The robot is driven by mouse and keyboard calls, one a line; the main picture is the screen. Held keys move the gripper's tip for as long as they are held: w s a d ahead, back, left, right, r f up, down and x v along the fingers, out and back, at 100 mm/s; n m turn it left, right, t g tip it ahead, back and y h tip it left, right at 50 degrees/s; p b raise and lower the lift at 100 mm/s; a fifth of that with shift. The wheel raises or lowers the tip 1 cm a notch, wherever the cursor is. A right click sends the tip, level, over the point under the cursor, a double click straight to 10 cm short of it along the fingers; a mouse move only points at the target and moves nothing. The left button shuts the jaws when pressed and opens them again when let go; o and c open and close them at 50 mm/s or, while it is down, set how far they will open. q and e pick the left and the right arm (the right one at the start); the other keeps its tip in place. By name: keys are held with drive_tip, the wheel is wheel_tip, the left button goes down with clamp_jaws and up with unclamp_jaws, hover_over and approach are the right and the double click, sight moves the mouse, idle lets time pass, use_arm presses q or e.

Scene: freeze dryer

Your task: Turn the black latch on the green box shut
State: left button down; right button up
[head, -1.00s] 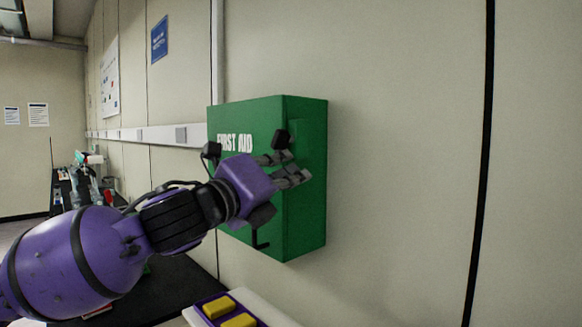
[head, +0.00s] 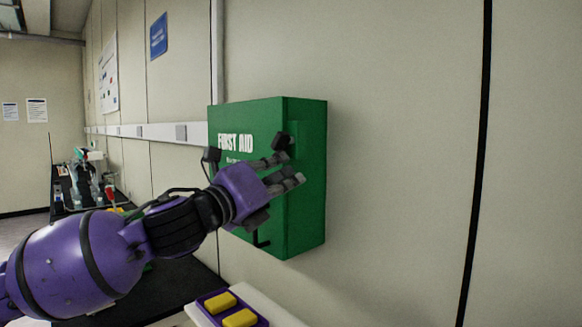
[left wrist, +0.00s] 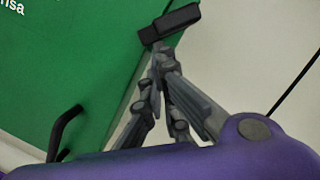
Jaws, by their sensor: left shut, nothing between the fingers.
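The green box (head: 305,125) with white "FIRST AID" lettering hangs on the wall. A black latch (head: 281,141) sits high on its front near the right edge. In the left wrist view the latch (left wrist: 168,24) is a short tilted bar at the green edge. My left gripper (head: 293,169) is in front of the box, just below the latch. It is shut and empty. In the left wrist view its fingertips (left wrist: 160,52) are right below the latch; I cannot tell whether they touch it. My right gripper is not in view.
A bent black handle (head: 261,240) sticks out low on the box front. Below stands a purple tray (head: 206,313) with yellow blocks on a white surface. A dark bench (head: 180,290) runs along the wall at left.

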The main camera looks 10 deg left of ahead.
use_arm(q)
drive_tip(key=shift+w+a+m, duration=0.1)
drive_tip(key=shift+a+m, duration=0.05)
drive_tip(key=shift+m, duration=0.15)
drive_tip(key=shift+w+a+f+m+h, duration=0.15)
drive_tip(key=shift+m+h, duration=0.35)
drive_tip(key=shift+m, duration=0.6)
drive_tip(key=shift+a+m, duration=0.1)
drive_tip(key=shift+m, duration=0.4)
idle(0.5)
